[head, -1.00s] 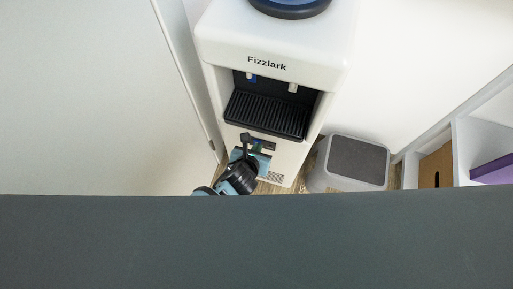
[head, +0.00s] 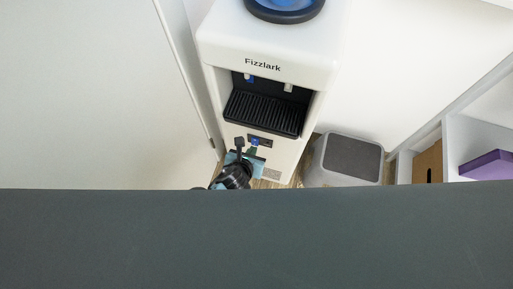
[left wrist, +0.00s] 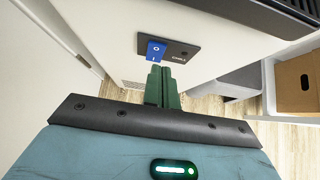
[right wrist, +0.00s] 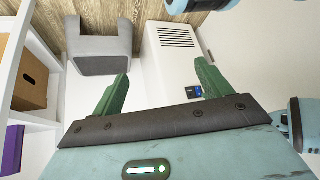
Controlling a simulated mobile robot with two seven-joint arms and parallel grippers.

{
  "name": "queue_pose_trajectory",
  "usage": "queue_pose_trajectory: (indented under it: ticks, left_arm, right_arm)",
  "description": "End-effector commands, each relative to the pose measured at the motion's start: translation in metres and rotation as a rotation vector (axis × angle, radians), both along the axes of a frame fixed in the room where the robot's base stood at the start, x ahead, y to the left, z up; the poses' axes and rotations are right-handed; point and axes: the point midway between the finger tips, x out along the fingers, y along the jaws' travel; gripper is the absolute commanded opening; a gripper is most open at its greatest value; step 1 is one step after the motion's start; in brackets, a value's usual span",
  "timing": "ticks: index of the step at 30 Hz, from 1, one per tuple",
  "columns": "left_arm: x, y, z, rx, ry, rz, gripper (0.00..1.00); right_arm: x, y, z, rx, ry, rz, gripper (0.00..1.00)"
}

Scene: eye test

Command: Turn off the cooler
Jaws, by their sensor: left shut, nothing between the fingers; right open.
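The white cooler (head: 270,42), marked Fizzlark, stands against the wall. Low on its front is a dark plate (left wrist: 182,50) with a blue rocker switch (left wrist: 155,50), marked O and I; I cannot tell which side is pressed. The switch also shows in the head view (head: 255,142) and the right wrist view (right wrist: 196,91). My left gripper (left wrist: 162,75) is shut and empty, its green tips just below the switch; I cannot tell if they touch it. In the head view it (head: 251,153) is before the cooler's lower front. My right gripper (right wrist: 160,82) is open and empty, away from the cooler.
A grey step stool (head: 350,160) stands to the right of the cooler. Further right is a white shelf (head: 452,145) with a cardboard box (head: 427,163) and a purple item (head: 487,164). A dark surface (head: 256,240) fills the bottom of the head view.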

Motion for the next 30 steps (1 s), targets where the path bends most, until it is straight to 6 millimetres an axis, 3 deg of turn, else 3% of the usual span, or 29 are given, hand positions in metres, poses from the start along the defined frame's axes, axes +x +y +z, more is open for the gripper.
queue_pose_trajectory:
  ticks: [7,15,30]
  left_arm:
    - [-0.023,0.014,0.036,0.0,-0.005,0.0,0.0]
    - [-0.051,0.021,0.069,-0.002,-0.003,0.001,0.0]
    - [-0.062,0.024,0.08,-0.001,0.001,0.001,0.0]
  right_arm:
    - [-0.013,-0.001,0.017,-0.004,0.022,0.002,0.78]
    - [0.003,0.0,0.036,-0.002,-0.021,0.002,0.78]
    - [-0.002,-0.001,0.035,-0.005,-0.01,0.003,0.78]
